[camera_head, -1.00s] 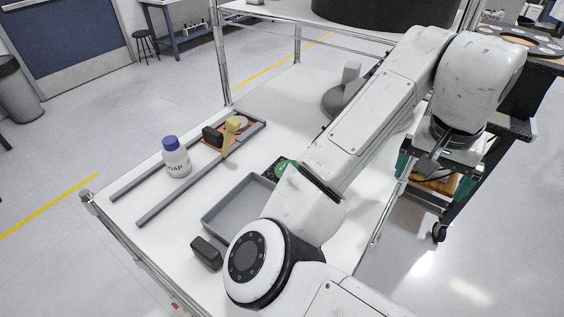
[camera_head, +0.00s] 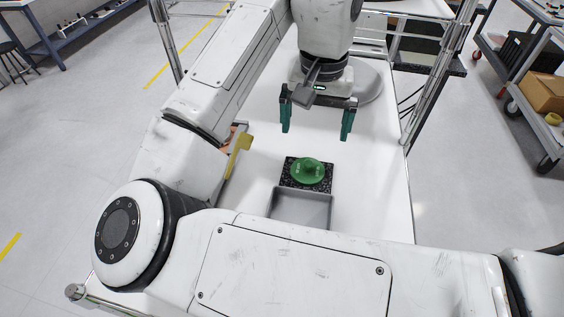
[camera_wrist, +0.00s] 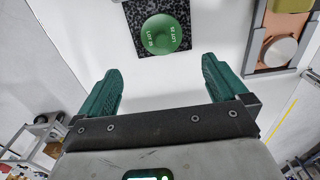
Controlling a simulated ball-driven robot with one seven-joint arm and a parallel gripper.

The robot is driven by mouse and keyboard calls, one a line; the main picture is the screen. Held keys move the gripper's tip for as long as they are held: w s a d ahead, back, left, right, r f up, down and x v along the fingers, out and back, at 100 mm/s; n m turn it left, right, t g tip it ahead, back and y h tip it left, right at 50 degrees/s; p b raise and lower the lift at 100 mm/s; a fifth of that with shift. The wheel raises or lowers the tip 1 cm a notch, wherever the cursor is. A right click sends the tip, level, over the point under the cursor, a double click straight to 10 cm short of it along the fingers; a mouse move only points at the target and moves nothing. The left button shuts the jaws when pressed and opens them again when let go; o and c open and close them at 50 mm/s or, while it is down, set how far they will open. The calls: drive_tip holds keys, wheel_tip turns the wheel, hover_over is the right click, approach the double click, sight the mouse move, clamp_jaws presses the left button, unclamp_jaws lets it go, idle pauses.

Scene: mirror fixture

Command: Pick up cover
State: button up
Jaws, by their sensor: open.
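A round green cover (camera_head: 307,171) with white lettering lies on a black speckled square plate (camera_head: 291,184) in the head view. The cover also shows at the top of the wrist view (camera_wrist: 162,36), on the dark plate (camera_wrist: 122,14). My gripper (camera_head: 315,134) is open and empty, with its green fingers pointing down. It hangs above the white table, beyond the cover in the head view. In the wrist view the cover lies ahead of the gap between the fingertips (camera_wrist: 161,68). The fingers do not touch it.
A grey tray (camera_head: 300,206) sits in front of the plate. A yellow piece (camera_head: 237,152) stands to the left, partly hidden by my arm. A grey round base (camera_head: 368,80) is behind my gripper. The white table (camera_head: 375,165) is clear to the right.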

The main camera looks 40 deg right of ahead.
drive_tip(key=shift+w+a+f, duration=0.1)
drive_tip(key=shift+w+f, duration=0.05)
drive_tip(key=shift+f, duration=0.2)
hover_over(309, 163)
drive_tip(key=f, duration=0.4)
drive_tip(key=shift+w+f, duration=0.15)
drive_tip(key=shift+w, duration=0.1)
drive_tip(key=shift+s+f+p, duration=0.2)
drive_tip(key=shift+f+p, duration=0.4)
drive_tip(key=shift+f, duration=2.3)
drive_tip(key=shift+c, duration=0.3)
drive_tip(key=c, duration=0.9)
drive_tip(key=shift+o, duration=0.2)
drive_tip(key=shift+r, duration=0.2)
